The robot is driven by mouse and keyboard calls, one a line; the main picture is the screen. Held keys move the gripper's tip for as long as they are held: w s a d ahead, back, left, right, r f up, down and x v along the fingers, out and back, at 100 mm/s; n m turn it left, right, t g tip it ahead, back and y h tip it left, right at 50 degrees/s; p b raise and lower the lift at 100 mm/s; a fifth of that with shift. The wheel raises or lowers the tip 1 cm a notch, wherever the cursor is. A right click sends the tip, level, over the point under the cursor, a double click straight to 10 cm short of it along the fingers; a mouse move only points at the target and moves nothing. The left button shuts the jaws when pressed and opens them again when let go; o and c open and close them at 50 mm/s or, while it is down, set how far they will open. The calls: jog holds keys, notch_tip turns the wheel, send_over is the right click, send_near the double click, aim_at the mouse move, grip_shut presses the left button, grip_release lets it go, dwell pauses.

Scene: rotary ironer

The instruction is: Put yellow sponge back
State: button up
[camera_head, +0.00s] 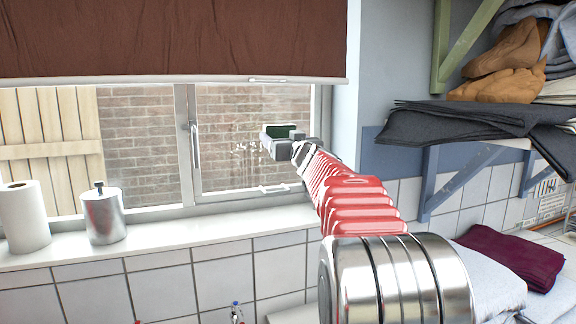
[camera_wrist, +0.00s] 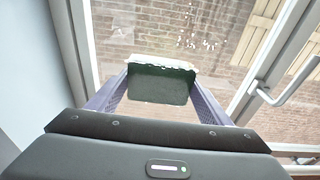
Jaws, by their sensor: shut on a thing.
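My gripper (camera_head: 283,142) is raised in front of the right window pane and is shut on a block with a dark green face, which I take to be the sponge (camera_head: 281,130). In the wrist view, the sponge (camera_wrist: 160,86) sits between the two fingers of my gripper (camera_wrist: 158,92), its dark green face towards the camera and a pale, frothy-looking strip along its far edge. No yellow side shows. I cannot tell whether the sponge touches the glass.
White marks (camera_head: 246,152) show on the window pane. A window handle (camera_head: 195,145) sticks out on the frame. The sill (camera_head: 160,238) holds a paper roll (camera_head: 23,217) and a metal canister (camera_head: 104,218). A shelf with folded cloth (camera_head: 450,125) is at right.

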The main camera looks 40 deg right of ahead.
jog(key=shift+s+d+r+g, duration=0.15)
jog(key=shift+s+d+g, duration=0.15)
jog(key=shift+g, duration=0.7)
jog(key=shift+s+d, duration=0.1)
jog(key=shift+d, duration=0.05)
